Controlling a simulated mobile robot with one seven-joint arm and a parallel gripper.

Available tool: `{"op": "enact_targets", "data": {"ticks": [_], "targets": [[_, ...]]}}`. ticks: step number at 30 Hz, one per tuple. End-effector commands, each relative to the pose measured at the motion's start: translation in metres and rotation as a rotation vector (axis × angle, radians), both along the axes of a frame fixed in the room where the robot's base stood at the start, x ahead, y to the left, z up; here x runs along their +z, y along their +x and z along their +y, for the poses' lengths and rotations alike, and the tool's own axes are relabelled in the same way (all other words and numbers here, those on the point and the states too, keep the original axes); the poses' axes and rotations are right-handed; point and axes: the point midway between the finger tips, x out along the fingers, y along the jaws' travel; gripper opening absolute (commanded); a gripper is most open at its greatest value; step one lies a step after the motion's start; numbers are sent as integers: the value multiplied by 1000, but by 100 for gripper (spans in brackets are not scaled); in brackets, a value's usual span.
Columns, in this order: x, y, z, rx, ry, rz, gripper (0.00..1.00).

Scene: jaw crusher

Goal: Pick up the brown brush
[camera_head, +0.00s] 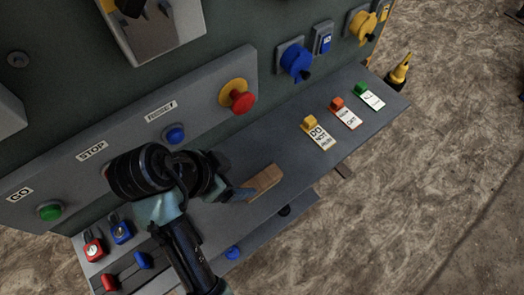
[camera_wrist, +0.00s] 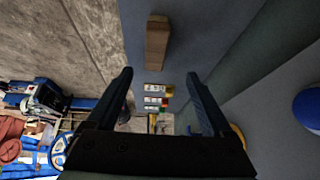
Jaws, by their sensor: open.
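The brown brush (camera_head: 264,181) lies on the grey shelf (camera_head: 290,150) below the control panel. It looks like a wooden block, lighter along one side. In the wrist view the brush (camera_wrist: 157,42) is upright in the picture, ahead of the fingertips and roughly in line with the gap between them. My gripper (camera_head: 233,180) is at the left end of the brush in the head view. In the wrist view my gripper (camera_wrist: 159,75) has its fingers wide apart with nothing between them. My wrist and one finger cover part of the shelf, and perhaps the brush's near end.
Padlocks with tags, yellow (camera_head: 310,124), red (camera_head: 337,104) and green (camera_head: 361,89), lie farther right on the shelf. A red emergency button (camera_head: 242,101) and a blue rotary switch (camera_head: 296,61) stick out from the panel. A lower ledge holds red and blue items.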

Motion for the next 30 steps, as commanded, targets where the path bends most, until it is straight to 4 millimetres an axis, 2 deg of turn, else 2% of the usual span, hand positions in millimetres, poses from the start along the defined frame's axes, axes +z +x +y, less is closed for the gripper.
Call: {"op": "enact_targets", "data": {"ticks": [1, 5, 18, 26, 30], "targets": [[8, -5, 0, -14, -6, 16, 85], [4, -10, -2, -32, -11, 32, 85], [-46, 5, -22, -34, -11, 30, 85], [-63, 13, -32, -32, -11, 31, 85], [-78, 16, -37, -33, -11, 33, 85]]}}
